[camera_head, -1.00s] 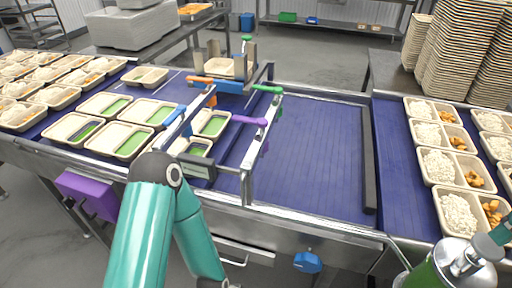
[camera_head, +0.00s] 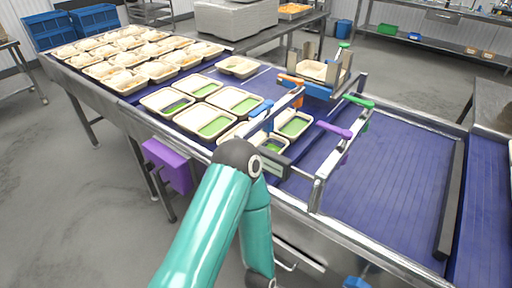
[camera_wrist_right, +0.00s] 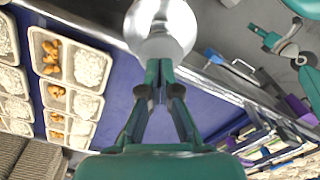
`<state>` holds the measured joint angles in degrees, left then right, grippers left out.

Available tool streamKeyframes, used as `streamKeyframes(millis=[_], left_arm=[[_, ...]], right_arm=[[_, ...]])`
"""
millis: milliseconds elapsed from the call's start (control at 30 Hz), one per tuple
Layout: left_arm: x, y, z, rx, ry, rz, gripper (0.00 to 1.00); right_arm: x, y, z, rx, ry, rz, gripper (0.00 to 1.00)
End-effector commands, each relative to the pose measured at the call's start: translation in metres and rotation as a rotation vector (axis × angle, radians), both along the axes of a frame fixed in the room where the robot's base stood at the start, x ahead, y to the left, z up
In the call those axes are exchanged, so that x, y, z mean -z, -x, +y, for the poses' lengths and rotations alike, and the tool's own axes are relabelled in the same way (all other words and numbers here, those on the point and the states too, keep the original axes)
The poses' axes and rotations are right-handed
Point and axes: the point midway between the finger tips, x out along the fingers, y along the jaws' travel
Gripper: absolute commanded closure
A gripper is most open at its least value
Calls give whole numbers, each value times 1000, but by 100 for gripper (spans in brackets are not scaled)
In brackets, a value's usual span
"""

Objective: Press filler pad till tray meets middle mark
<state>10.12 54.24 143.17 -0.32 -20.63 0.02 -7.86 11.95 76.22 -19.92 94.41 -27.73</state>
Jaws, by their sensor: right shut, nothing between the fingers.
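Beige trays with green patches inside stand on the blue belt; a front one (camera_head: 218,122) lies left of the rail frame. Others (camera_head: 292,124) are partly hidden under the rail. Coloured bars mark the rails: orange (camera_head: 290,79), blue (camera_head: 262,116), purple (camera_head: 334,130) and green (camera_head: 358,101). A purple box-like pad (camera_head: 168,165) hangs on the belt's front side, and a blue one (camera_head: 355,283) is cut by the bottom edge. I cannot tell which is the filler pad. My right gripper (camera_wrist_right: 160,78) is shut and empty, close below a shiny steel dome (camera_wrist_right: 160,22).
Rice-filled trays (camera_head: 130,75) crowd the belt's far left end. A filler stand (camera_head: 318,72) holds a tray at the back. The belt right of the rails (camera_head: 400,165) is clear. Trays of rice and orange pieces (camera_wrist_right: 72,62) show in the right wrist view.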

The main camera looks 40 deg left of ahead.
Motion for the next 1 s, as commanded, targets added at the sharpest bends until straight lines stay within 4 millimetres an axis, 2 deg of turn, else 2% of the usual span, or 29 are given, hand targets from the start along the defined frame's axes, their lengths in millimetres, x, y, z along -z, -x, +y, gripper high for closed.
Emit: streamKeyframes(millis=[267, 1000], left_arm=[[2, 0, 0, 0, 0, 0, 60], [19, 0, 0, 0, 0, 0, 60]], right_arm=[[2, 0, 0, 0, 0, 0, 100], [28, 0, 0, 0, 1, 1, 100]])
